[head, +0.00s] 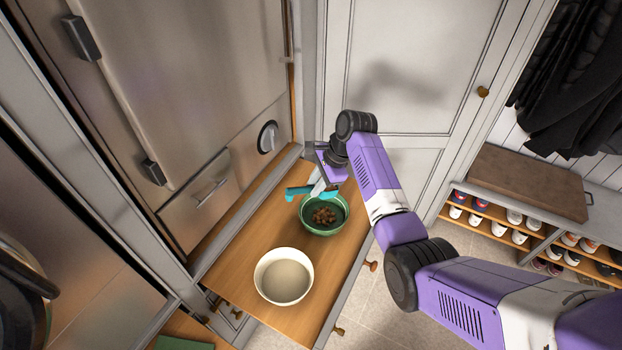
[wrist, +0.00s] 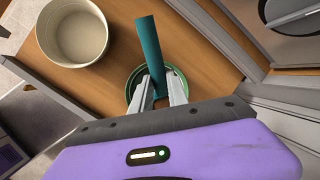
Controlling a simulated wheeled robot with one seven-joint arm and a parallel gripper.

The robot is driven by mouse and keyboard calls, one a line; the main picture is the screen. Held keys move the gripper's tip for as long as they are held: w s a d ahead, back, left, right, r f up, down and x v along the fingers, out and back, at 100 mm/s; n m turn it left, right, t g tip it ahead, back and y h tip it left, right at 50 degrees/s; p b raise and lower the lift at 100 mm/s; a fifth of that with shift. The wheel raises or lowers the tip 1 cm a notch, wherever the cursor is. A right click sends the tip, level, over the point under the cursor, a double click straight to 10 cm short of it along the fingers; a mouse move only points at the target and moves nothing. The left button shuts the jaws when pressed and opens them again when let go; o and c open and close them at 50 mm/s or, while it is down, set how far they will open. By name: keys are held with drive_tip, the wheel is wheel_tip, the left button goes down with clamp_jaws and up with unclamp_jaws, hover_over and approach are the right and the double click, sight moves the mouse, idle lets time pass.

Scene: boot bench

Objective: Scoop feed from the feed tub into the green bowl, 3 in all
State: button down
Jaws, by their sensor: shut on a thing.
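The green bowl (head: 343,221) stands on the wooden surface with brown feed pieces (head: 324,215) in it. Its rim also shows behind my fingers in the wrist view (wrist: 131,82). My gripper (head: 319,187) is shut on a teal scoop (head: 297,193) just above the far side of the green bowl. In the wrist view the scoop (wrist: 150,45) sticks out between the two fingers; I cannot tell whether it holds feed. A cream round tub (head: 261,287) stands nearer on the same surface, also seen in the wrist view (wrist: 43,40). Its inside looks plain and pale, with no brown pieces visible.
The wooden surface (head: 237,245) is bare around the two vessels. A tall metal-faced cabinet (head: 190,100) borders it on the left, and a white panelled door (head: 415,75) stands behind. A bench with shoe shelves (head: 520,185) is at right.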

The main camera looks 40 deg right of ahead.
drive_tip(key=f+t+b, duration=0.1)
drive_tip(key=t+h+b, duration=0.1)
drive_tip(key=b, duration=0.1)
drive_tip(key=s+f+t+b, duration=0.1)
drive_tip(key=t, duration=0.1)
drive_tip(key=shift+s+a+f+m+h+b, duration=0.1)
drive_tip(key=shift+a+f+m+h+b, duration=0.2)
drive_tip(key=shift+f+m, duration=0.1)
drive_tip(key=t+b, duration=0.1)
drive_tip(key=b, duration=0.2)
drive_tip(key=f+t+b, duration=0.1)
drive_tip(key=b, duration=0.1)
drive_tip(key=shift+s+a+f+h+b, duration=0.1)
drive_tip(key=shift+s+h+b, duration=0.25)
drive_tip(key=shift+h+b, duration=0.05)
drive_tip(key=shift+s+a+f+m+t+h+b, duration=0.1)
drive_tip(key=shift+m+t+h+b, duration=0.05)
drive_tip(key=shift+t+b, duration=0.35)
drive_tip(key=shift+a+f+m+t+h+b, duration=0.15)
drive_tip(key=shift+t+b, duration=0.15)
drive_tip(key=shift+b, duration=0.25)
drive_tip(key=t+h+b, duration=0.1)
drive_tip(key=t+b, duration=0.1)
drive_tip(key=b, duration=0.1)
drive_tip(key=shift+s+f+b, duration=0.1)
drive_tip(key=shift+f+b, duration=0.1)
drive_tip(key=shift+b, duration=0.15)
